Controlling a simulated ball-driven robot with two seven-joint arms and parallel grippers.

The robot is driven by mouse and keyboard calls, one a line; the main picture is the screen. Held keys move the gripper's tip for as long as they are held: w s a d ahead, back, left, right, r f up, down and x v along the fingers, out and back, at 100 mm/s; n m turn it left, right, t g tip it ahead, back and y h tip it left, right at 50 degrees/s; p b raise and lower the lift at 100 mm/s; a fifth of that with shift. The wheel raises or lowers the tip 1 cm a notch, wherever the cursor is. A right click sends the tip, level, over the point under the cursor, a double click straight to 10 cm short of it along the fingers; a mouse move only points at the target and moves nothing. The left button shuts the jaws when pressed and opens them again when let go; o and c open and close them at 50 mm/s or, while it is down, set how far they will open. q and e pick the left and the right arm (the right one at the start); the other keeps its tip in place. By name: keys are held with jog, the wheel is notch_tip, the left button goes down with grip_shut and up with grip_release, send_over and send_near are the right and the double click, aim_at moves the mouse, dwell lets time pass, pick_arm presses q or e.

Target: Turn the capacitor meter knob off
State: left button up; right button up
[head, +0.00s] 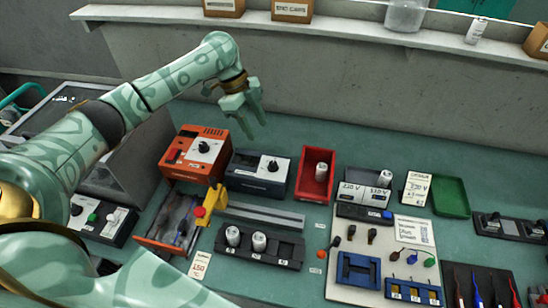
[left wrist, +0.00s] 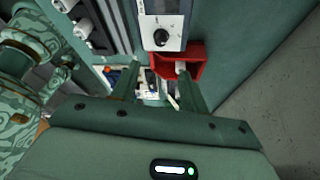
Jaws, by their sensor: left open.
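A dark blue-grey meter box (head: 258,174) stands on the bench between an orange box and a red bin. Its light top panel carries a round black knob (head: 272,165). I cannot read its label, so I cannot be sure it is the capacitor meter. In the left wrist view the knob (left wrist: 161,37) sits on a white panel beside a display, just above the red bin. The knob's setting is too small to tell. My left gripper (head: 256,124) is open and empty, in the air above and behind the box, apart from the knob. My right gripper is not in view.
The orange box (head: 197,153), left of the meter, also has a black knob. The red bin (head: 317,175) stands close on the right. A yellow clamp with a red knob (head: 201,211) and a grey rail (head: 262,214) lie in front. A wall with a ledge rises behind.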

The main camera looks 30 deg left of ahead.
aim_at(273, 163)
pick_arm(q)
jog(key=b+x, duration=0.3)
jog(key=x, duration=1)
jog(key=shift+a, duration=0.1)
grip_shut()
